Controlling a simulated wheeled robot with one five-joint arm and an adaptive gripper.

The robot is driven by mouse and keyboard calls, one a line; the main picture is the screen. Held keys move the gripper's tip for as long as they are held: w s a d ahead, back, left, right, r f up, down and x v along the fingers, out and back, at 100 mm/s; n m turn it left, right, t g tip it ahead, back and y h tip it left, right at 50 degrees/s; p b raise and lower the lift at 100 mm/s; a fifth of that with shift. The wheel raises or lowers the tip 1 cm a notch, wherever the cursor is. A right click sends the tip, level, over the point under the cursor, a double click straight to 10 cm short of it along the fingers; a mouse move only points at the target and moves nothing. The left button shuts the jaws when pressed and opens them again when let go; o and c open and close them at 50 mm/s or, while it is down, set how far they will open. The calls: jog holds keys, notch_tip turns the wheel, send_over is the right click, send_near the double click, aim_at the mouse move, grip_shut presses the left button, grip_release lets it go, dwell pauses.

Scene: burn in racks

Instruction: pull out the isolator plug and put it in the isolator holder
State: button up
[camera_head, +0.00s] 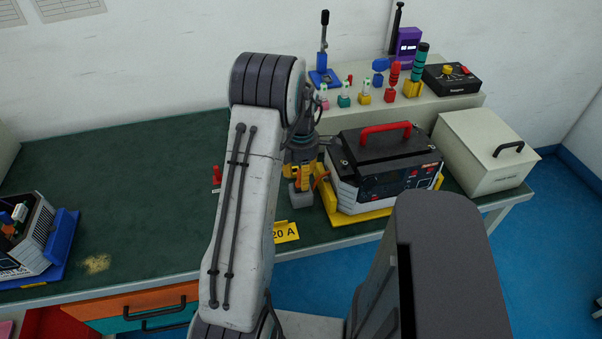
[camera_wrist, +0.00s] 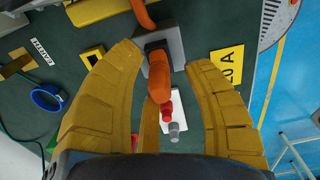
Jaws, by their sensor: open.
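My gripper (camera_head: 301,171) points down over the bench, left of the black-and-grey unit. In the wrist view my gripper (camera_wrist: 163,56) is open, its yellow fingers on either side of an orange plug-like part (camera_wrist: 158,78), with a visible gap on the right. This part looks like the isolator plug; it appears to sit at a grey block (camera_wrist: 172,44), with an orange cable (camera_wrist: 143,14) beyond. The grey block also shows in the head view (camera_head: 301,199), below the fingers. I cannot tell which thing is the isolator holder.
The black-and-grey unit (camera_head: 385,165) with a red handle stands close on the right. A yellow "20 A" sign (camera_head: 285,232) is at the bench's front edge. A small red item (camera_head: 216,176) stands left of my arm. The green bench top (camera_head: 135,190) is mostly clear at left.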

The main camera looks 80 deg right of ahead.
grip_shut()
dwell(0.7)
